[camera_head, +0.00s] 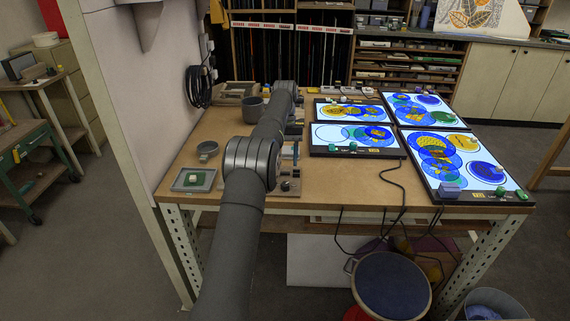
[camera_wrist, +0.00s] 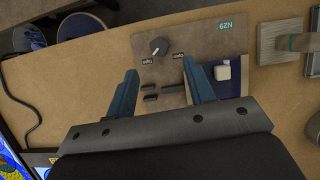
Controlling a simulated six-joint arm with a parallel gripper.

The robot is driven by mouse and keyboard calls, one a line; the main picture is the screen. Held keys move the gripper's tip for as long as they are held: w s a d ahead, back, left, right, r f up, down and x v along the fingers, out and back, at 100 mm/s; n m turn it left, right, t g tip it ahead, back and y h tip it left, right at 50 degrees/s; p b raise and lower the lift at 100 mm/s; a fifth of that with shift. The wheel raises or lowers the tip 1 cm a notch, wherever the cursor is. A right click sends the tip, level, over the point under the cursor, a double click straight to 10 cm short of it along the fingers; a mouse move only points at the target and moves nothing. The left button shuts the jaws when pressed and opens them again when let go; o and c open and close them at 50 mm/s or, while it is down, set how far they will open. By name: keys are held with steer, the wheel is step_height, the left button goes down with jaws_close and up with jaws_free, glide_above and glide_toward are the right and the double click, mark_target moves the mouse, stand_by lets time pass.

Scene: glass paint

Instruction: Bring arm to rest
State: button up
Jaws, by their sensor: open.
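My gripper (camera_wrist: 158,76) is open in the wrist view, with two blue-grey fingers apart and nothing between their tips. It hangs over a grey-brown plate (camera_wrist: 205,45) with a dark knob (camera_wrist: 158,47), small black parts and an upside-down label. A blue pad (camera_wrist: 228,88) with a small white piece (camera_wrist: 222,72) lies just right of the right finger. In the head view my arm reaches forward over the left half of the wooden table (camera_head: 225,180), and my gripper is hidden behind it.
Lit panels (camera_head: 352,142) with blue and yellow glass pieces fill the table's right side. A dark pot (camera_head: 252,109), a small pan (camera_head: 207,148) and a grey tray (camera_head: 183,186) with a green block stand left of my arm. Black cables hang over the front edge above a stool (camera_head: 392,285).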

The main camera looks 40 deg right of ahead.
mark_target(285, 183)
stand_by(0.4)
steer(key=x, duration=0.7)
steer(key=shift+s+a+f, duration=0.1)
steer(key=shift+f, duration=0.1)
steer(key=shift+n, duration=0.3)
